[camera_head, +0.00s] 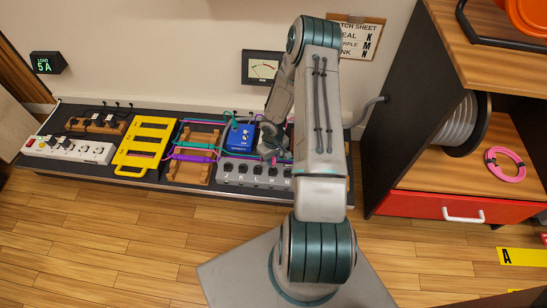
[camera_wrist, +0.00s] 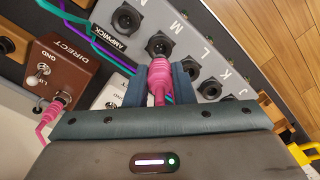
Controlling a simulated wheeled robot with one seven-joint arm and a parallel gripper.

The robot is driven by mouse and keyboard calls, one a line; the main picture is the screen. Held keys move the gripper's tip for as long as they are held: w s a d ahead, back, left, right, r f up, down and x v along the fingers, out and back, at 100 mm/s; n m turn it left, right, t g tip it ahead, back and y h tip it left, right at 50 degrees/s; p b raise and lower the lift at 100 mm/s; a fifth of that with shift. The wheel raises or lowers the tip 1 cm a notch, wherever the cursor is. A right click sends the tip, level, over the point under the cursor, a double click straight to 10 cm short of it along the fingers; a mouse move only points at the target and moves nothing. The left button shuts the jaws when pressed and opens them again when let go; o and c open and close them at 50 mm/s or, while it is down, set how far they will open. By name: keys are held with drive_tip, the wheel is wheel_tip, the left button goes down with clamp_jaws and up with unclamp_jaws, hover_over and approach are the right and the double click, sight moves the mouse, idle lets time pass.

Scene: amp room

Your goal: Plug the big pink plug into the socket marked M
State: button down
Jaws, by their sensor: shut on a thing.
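My gripper (camera_wrist: 160,88) is shut on a big pink plug (camera_wrist: 158,75) with a ribbed body. The plug points at a black socket (camera_wrist: 159,44) in the grey socket strip (camera_wrist: 237,80). The letter M stands beside that socket. The plug's front end overlaps the socket's lower edge in the wrist view, and I cannot tell whether it is inserted or just in front. In the head view my gripper (camera_head: 272,150) is partly hidden by my arm, above the strip (camera_head: 228,177) with its row of lettered sockets.
A brown DIRECT box (camera_wrist: 62,68) with another pink plug (camera_wrist: 50,112) stands beside my gripper. A blue pedal (camera_head: 240,136), a yellow frame (camera_head: 146,146) and a white power strip (camera_head: 68,150) share the board. A black shelf unit (camera_head: 392,100) stands on the right.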

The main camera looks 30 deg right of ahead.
drive_tip(key=shift+f+b, duration=1.55)
drive_tip(key=shift+f, duration=0.65)
drive_tip(key=c, duration=1.1)
unclamp_jaws()
drive_tip(key=shift+c, duration=0.2)
drive_tip(key=shift+r, duration=0.1)
wheel_tip(320, 180, up, 14)
drive_tip(key=p, duration=0.5)
drive_tip(key=shift+f, duration=0.2)
